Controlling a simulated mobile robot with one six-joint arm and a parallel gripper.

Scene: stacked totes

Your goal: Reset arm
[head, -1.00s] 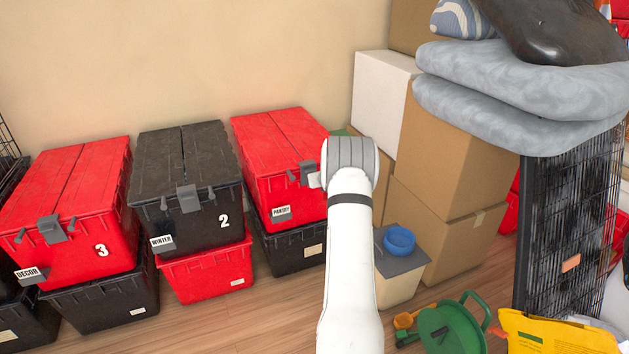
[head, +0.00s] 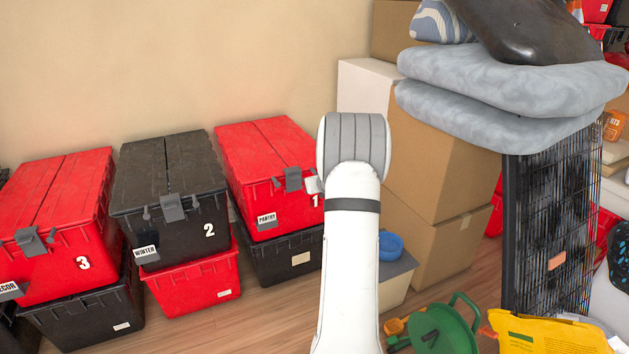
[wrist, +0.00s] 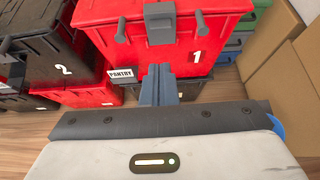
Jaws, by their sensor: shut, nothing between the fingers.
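My gripper (wrist: 158,84) shows in the wrist view with its fingers together and nothing between them. It points toward the front of the red tote marked 1 (wrist: 190,42), near its PANTRY label. I cannot tell whether it touches the tote. In the head view, my white arm stands upright in the middle and hides the gripper. The red tote 1 (head: 265,150) sits there on a black tote (head: 285,258), just left of my arm.
Left of it, the black WINTER tote 2 (head: 170,190) sits on a red tote (head: 195,282), and red tote 3 (head: 60,210) on a black tote (head: 90,318). Cardboard boxes (head: 430,160), grey cushions (head: 510,80) and a black wire crate (head: 545,230) crowd the right. Some wood floor is clear.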

